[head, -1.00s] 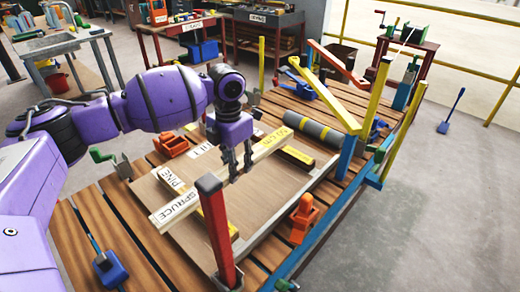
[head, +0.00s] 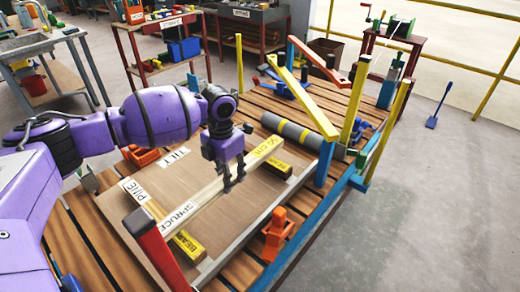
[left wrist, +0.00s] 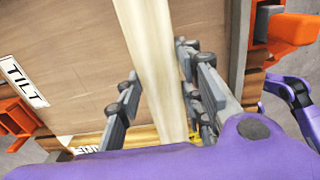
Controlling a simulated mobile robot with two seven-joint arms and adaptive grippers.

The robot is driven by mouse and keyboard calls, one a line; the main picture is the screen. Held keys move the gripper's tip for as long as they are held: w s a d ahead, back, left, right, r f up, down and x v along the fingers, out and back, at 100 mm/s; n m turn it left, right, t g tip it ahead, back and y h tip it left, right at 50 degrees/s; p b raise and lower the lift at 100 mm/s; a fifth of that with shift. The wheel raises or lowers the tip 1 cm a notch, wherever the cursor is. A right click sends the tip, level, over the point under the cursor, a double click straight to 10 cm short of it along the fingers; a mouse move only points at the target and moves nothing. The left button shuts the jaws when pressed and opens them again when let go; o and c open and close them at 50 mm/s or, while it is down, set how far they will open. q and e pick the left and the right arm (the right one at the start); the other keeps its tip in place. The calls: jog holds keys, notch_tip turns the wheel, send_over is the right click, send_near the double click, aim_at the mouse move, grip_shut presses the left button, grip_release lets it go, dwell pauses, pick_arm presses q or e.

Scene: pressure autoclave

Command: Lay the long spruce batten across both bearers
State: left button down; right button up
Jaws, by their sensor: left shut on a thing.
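The long spruce batten (head: 215,185) is pale wood with a SPRUCE label at its near end and a yellow length label at its far end. My left gripper (head: 234,185) is shut on it near mid-length; the wrist view shows the batten (left wrist: 160,60) between the fingers. The near bearer (head: 189,246) and far bearer (head: 277,168) are short yellowish blocks on the brown board. The batten's ends show over or beside the bearers' left ends. I cannot tell whether it touches them. My right gripper is not in view.
The board (head: 150,215) lies on a slatted bench, with PINE and TILT labels. A red post (head: 155,250) rises at its near side. An orange clamp (head: 277,235) stands to the right, and a grey roll (head: 290,131) lies beyond. Yellow and blue posts edge the bench's right.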

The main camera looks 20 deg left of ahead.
pick_arm(q)
jog(key=shift+f, duration=1.9)
jog(key=c, duration=1.2)
grip_release()
notch_tip(320, 180, up, 12)
jog(key=shift+r, duration=0.2)
jog(key=shift+p, duration=0.3)
